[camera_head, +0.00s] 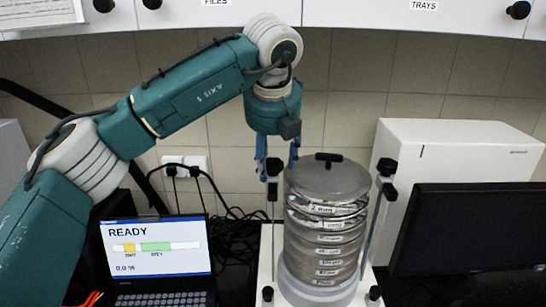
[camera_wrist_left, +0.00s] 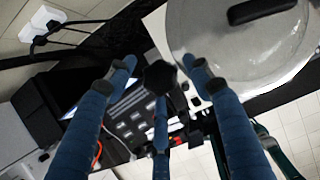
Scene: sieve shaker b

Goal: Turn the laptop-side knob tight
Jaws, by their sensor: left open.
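The sieve shaker holds a stack of round metal sieves (camera_head: 325,235) under a grey lid with a black handle (camera_head: 329,157). The laptop-side knob (camera_head: 274,167) is black and sits on the rod left of the stack. My left gripper (camera_head: 277,164) points down over this knob, with its blue fingers spread around it. In the left wrist view the knob (camera_wrist_left: 160,77) lies between the open fingertips, with gaps at its sides. Finger depth relative to the knob is hard to tell. My right gripper is not in view.
An open laptop (camera_head: 156,252) showing READY stands left of the shaker. The other knob (camera_head: 387,167) is on the right rod. A dark monitor (camera_head: 470,228) and a white box-shaped device (camera_head: 450,150) stand to the right. Cables (camera_head: 225,220) hang behind the laptop.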

